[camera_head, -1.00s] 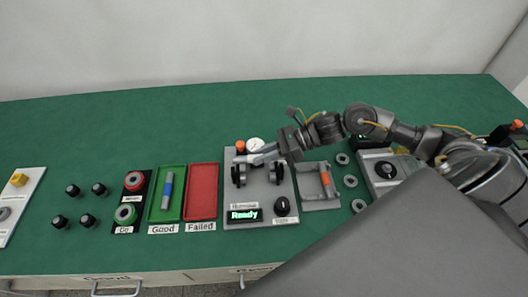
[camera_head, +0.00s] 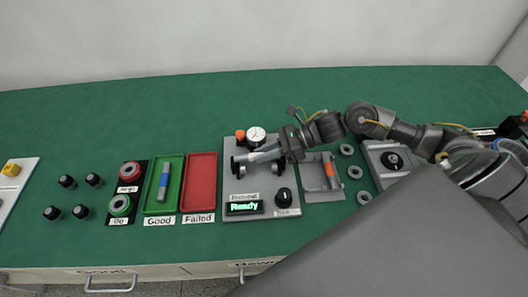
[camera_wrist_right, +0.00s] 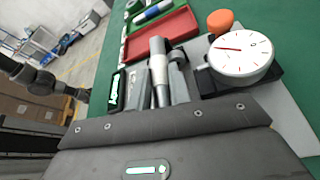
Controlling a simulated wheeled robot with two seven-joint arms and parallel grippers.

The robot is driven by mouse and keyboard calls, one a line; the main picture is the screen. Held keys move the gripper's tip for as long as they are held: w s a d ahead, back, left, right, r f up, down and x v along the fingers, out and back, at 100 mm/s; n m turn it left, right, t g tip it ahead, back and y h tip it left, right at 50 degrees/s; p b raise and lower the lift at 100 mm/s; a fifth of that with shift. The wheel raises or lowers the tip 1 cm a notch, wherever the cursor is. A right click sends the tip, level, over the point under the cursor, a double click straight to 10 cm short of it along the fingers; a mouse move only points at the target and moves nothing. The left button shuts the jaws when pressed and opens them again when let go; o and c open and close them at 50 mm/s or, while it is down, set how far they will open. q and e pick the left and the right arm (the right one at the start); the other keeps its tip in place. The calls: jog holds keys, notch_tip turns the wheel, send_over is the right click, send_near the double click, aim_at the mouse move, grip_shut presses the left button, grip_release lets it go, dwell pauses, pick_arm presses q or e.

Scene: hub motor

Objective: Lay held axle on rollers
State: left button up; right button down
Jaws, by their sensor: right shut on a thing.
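The runout station (camera_head: 253,188) is a light grey plate with black rollers (camera_head: 238,166) and a lit "Ready" display. My right gripper (camera_head: 281,151) is over the back part of this plate, shut on a grey axle (camera_head: 262,156). The axle lies crosswise at the rollers and also shows in the right wrist view (camera_wrist_right: 158,66). I cannot tell whether it touches them; the gripper hides part of the right side. My left gripper is not in view.
A dial gauge (camera_head: 256,135) with an orange knob (camera_head: 240,135) stands just behind the axle. Left are a red tray (camera_head: 200,183) and a green tray (camera_head: 153,200) holding a blue-banded axle (camera_head: 163,183). Right is a grey cradle (camera_head: 312,187) with an orange-banded part.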

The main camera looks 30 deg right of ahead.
jog(key=shift+d+b, duration=0.15)
jog(key=shift+b, duration=0.35)
dwell(0.3)
jog(key=shift+b, duration=0.95)
dwell(1.5)
jog(key=shift+f+b, duration=0.5)
jog(key=shift+b, duration=0.3)
dwell(0.7)
jog(key=shift+s+d+f+b, duration=0.15)
jog(key=shift+d+f+b, duration=0.05)
jog(key=shift+f+b, duration=0.15)
dwell(0.4)
jog(key=c, duration=0.8)
grip_release()
jog(key=shift+f, duration=0.1)
